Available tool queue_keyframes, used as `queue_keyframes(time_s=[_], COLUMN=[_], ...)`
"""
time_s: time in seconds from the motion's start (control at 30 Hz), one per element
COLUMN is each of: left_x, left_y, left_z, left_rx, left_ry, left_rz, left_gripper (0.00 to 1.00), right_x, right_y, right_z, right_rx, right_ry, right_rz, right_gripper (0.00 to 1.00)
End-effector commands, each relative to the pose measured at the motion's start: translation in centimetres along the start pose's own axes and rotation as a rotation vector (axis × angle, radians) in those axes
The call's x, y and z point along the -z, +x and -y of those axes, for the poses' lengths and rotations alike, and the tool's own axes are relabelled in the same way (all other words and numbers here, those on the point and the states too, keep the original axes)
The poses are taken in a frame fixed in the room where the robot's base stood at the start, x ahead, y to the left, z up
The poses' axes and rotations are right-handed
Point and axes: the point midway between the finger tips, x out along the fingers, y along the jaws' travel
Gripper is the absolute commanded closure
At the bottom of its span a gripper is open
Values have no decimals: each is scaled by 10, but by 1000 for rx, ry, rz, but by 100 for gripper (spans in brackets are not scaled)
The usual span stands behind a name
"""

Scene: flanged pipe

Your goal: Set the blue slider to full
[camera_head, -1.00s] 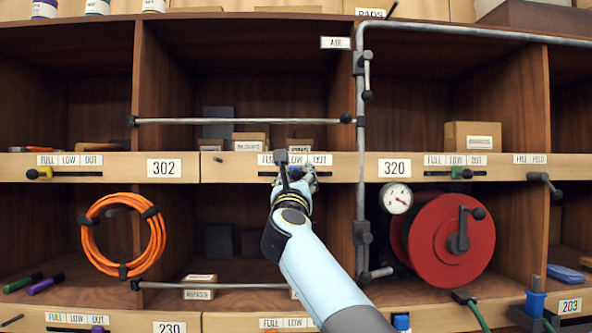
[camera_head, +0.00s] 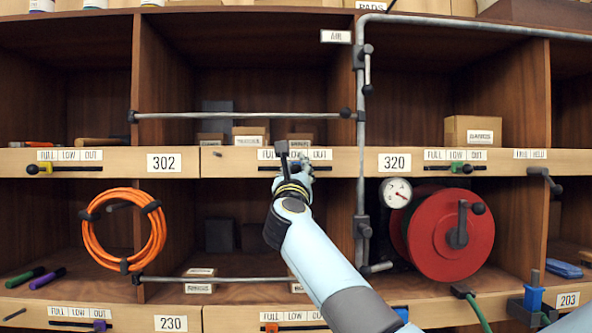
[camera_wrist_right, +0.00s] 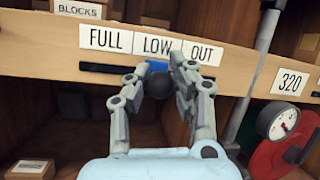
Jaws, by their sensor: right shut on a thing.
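The blue slider (camera_wrist_right: 157,67) sits in a dark slot on the wooden shelf edge, under the LOW label (camera_wrist_right: 158,47). The FULL label (camera_wrist_right: 106,38) is to its left and the OUT label (camera_wrist_right: 202,53) to its right. A dark round knob (camera_wrist_right: 158,85) stands out in front of the slider. My right gripper (camera_wrist_right: 159,72) has its fingers on either side of the knob and is shut on it. In the head view the right gripper (camera_head: 296,166) hides most of the slider. My left gripper is not in view.
Similar sliders sit to the left, a yellow one (camera_head: 45,168), and to the right, a green one (camera_head: 457,167). A grey pipe (camera_head: 361,190), a gauge (camera_head: 396,193) and a red reel (camera_head: 436,234) stand right of my arm. An orange hose coil (camera_head: 88,235) hangs at left.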

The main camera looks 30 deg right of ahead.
Motion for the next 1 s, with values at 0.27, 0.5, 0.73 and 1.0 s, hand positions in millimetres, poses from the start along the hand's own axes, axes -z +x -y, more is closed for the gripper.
queue_keyframes(time_s=[0.27,0.5,0.73,1.0], left_x=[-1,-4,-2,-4], left_y=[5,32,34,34], left_z=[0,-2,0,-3], left_rx=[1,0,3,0], left_ry=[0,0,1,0], left_rz=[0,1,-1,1], left_gripper=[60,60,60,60], right_x=[0,-9,-15,-16], right_y=[-2,-8,-8,-8], right_z=[-8,-53,-63,-63], right_rx=[1,0,-2,-2], right_ry=[2,4,-1,-1], right_rz=[-2,-2,-1,-1], right_gripper=[100,100,100,67])
